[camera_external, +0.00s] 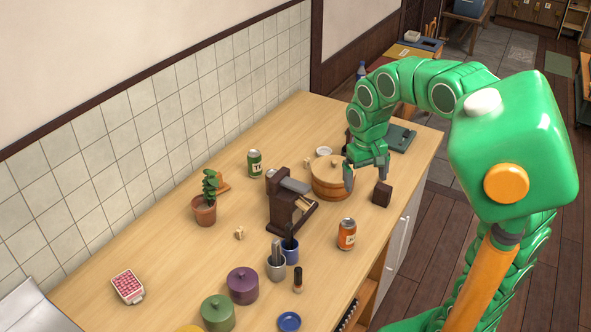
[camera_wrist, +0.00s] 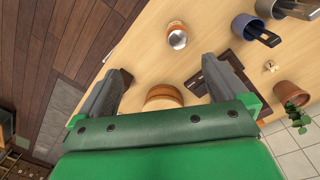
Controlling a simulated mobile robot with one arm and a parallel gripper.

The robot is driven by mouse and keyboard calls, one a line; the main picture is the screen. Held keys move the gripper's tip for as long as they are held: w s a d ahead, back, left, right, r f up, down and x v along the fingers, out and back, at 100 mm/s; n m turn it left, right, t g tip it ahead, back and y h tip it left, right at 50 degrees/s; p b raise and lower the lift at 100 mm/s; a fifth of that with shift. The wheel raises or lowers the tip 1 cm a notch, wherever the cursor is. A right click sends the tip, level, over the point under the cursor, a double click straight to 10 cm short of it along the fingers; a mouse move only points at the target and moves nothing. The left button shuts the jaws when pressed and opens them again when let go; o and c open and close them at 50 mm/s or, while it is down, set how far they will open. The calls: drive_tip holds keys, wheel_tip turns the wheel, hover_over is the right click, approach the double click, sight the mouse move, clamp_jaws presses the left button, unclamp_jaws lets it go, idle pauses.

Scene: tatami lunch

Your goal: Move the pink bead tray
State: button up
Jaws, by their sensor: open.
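The pink bead tray (camera_external: 128,286), a small pale tray filled with pink pieces, lies on the wooden counter at the lower left of the external view. I do not see it in the wrist view. My gripper (camera_external: 367,176) is far from it, toward the back right of the counter. It points down over the right side of a round wooden tub. In the wrist view my gripper (camera_wrist: 164,66) has its two fingers wide apart with nothing held between them.
The wooden tub (camera_external: 328,190) and a dark cube (camera_external: 382,195) are close to my gripper. A dark wooden device (camera_external: 283,205), an orange can (camera_external: 346,234), a potted plant (camera_external: 204,214), and purple (camera_external: 243,287) and green (camera_external: 218,314) lidded pots stand on the counter. Bare counter surrounds the tray.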

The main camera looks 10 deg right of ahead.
drive_tip(key=shift+n+t, duration=0.6)
drive_tip(key=shift+t, duration=0.2)
drive_tip(key=w+a, duration=0.3)
drive_tip(key=a, duration=0.2)
drive_tip(key=w+a+f, duration=0.1)
drive_tip(key=w+a, duration=0.2)
drive_tip(key=a, duration=0.2)
drive_tip(key=w+a, duration=0.4)
drive_tip(key=a, duration=0.2)
drive_tip(key=shift+f, duration=0.25)
drive_tip(key=w+a+f+t, duration=0.1)
drive_tip(key=w+a+f, duration=0.1)
drive_tip(key=a, duration=0.6)
drive_tip(key=n+t+y, duration=0.1)
drive_tip(key=n+y, duration=0.2)
hover_over(127, 284)
drive_tip(key=s+d, duration=0.1)
drive_tip(key=s, duration=0.1)
drive_tip(key=f, duration=1.4)
drive_tip(key=shift+s+d+f, duration=0.15)
drive_tip(key=shift+s+f, duration=0.05)
drive_tip(key=shift+f, duration=0.05)
drive_tip(key=shift+t, duration=0.3)
drive_tip(key=shift+x, duration=3.9)
drive_tip(key=shift+c, duration=0.5)
